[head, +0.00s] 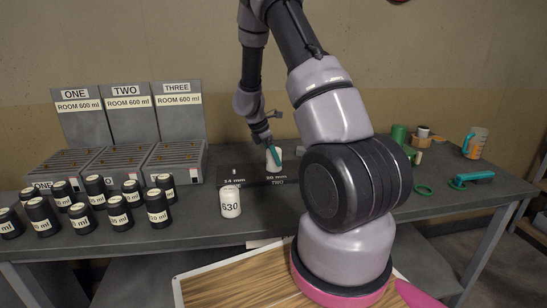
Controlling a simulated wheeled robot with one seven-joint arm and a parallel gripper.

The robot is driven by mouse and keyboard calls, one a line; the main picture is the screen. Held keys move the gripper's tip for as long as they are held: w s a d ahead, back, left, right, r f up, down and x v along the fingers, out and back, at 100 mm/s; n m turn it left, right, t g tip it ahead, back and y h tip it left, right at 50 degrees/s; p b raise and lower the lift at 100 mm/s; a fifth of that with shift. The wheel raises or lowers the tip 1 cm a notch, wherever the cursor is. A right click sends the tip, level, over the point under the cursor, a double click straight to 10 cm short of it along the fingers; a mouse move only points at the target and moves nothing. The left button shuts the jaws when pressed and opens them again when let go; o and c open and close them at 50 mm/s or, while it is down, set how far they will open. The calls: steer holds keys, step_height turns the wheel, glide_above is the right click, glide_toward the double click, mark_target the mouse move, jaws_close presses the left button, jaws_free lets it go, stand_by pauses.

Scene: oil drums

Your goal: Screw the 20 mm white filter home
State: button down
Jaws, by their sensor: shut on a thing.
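A white filter (269,162) stands upright on the right side of a dark block (255,180) at the middle of the bench, by a label ending in "mm" and the word "TWO". My gripper (273,155) comes down over it from above and behind. A teal finger-like part lies across the front of the filter, and the gripper appears shut on it. The far side of the grip and the filter's lower joint are hidden or too small to read. A second white can (230,202) marked "630" stands upright on the bench in front of the block.
Several black labelled canisters (118,212) stand at the left front, before three grey bins (110,165) marked ONE, TWO and THREE. My arm hides the bench right of centre. Beyond it are a green ring (424,190), a teal-handled tool (473,177) and a jug (475,143).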

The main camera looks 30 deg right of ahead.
steer(key=m+g, duration=0.1)
steer(key=m, duration=0.2)
steer(key=shift+w, duration=0.1)
